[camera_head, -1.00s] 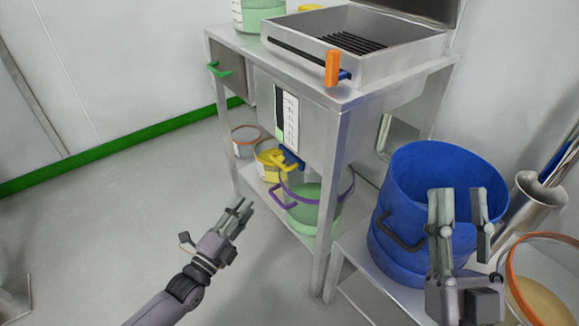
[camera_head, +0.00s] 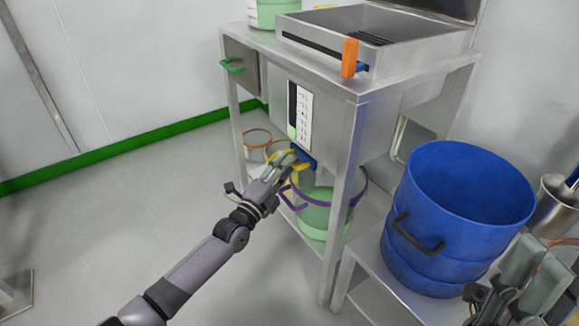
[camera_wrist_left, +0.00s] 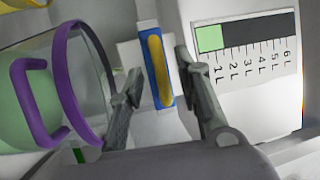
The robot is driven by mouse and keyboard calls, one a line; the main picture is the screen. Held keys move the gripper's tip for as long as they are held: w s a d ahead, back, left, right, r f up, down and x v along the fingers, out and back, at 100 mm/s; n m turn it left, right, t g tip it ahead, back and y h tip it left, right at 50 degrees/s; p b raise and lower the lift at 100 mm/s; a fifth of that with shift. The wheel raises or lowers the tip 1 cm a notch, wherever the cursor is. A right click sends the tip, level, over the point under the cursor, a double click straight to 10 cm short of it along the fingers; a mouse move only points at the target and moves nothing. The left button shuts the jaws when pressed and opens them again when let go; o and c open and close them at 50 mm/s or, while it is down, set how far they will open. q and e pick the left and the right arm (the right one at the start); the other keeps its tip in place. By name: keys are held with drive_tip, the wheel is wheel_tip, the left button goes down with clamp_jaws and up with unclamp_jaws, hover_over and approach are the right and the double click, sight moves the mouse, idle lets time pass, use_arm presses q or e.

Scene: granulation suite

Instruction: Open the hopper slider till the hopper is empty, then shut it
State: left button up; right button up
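The hopper (camera_head: 325,115) is a grey metal box under the bench top. Its gauge (camera_head: 299,112) shows a short green part at the low end; in the left wrist view the green on the gauge (camera_wrist_left: 210,38) lies near the 1 L mark. The blue slider (camera_head: 304,157) with a yellow handle sits at the hopper's bottom; the handle (camera_wrist_left: 160,70) shows clearly in the left wrist view. My left gripper (camera_head: 284,162) is open, its fingers on either side of the handle with gaps visible (camera_wrist_left: 158,84). My right gripper (camera_head: 535,275) is open and empty at the lower right.
A clear purple-rimmed bucket (camera_head: 318,212) with green contents stands below the slider. Smaller tubs (camera_head: 256,147) stand behind it. A large blue drum (camera_head: 455,225) stands on the low table at right. An orange handle (camera_head: 349,58) is on the top tray. Floor at left is free.

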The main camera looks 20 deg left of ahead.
use_arm(q)
drive_tip(key=shift+b+x, duration=0.35)
drive_tip(key=shift+x, duration=1.05)
clamp_jaws()
